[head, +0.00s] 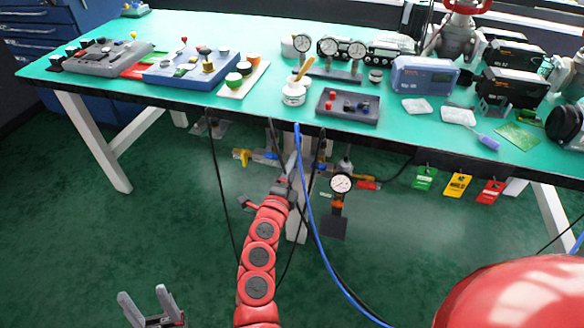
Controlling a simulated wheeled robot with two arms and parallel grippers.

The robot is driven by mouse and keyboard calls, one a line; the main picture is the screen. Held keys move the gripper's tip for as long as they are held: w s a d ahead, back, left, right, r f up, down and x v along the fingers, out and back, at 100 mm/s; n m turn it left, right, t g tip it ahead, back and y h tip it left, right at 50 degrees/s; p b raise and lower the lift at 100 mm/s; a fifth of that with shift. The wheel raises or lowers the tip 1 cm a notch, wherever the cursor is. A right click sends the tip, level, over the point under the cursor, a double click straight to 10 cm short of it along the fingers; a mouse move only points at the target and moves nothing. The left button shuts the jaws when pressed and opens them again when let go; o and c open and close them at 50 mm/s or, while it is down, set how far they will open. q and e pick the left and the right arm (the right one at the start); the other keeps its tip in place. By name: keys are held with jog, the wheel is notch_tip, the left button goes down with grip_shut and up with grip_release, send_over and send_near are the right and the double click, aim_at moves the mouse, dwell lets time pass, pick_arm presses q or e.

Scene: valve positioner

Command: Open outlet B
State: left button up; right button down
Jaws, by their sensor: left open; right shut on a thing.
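A valve assembly hangs under the front edge of the table. Its left part has a yellow end (241,157) and a blue-grey body (266,157). My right gripper (290,169) reaches up to the assembly near the white post and is shut on a small part there, mostly hidden by the gripper itself. I cannot read which outlet is B. My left gripper (144,295) is open and empty, low at the left, far from the assembly.
The green-topped table (215,98) carries control boxes, gauges and meters. A blue hose (309,200) and black cables hang by my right arm. Green, yellow and red tags (458,185) hang at the right. The floor at left is clear.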

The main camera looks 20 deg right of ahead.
jog(key=c, duration=0.6)
grip_release()
jog(key=p+v, duration=0.2)
jog(key=v, duration=1.5)
jog(key=shift+s+a+p, duration=0.2)
jog(key=shift+p, duration=0.1)
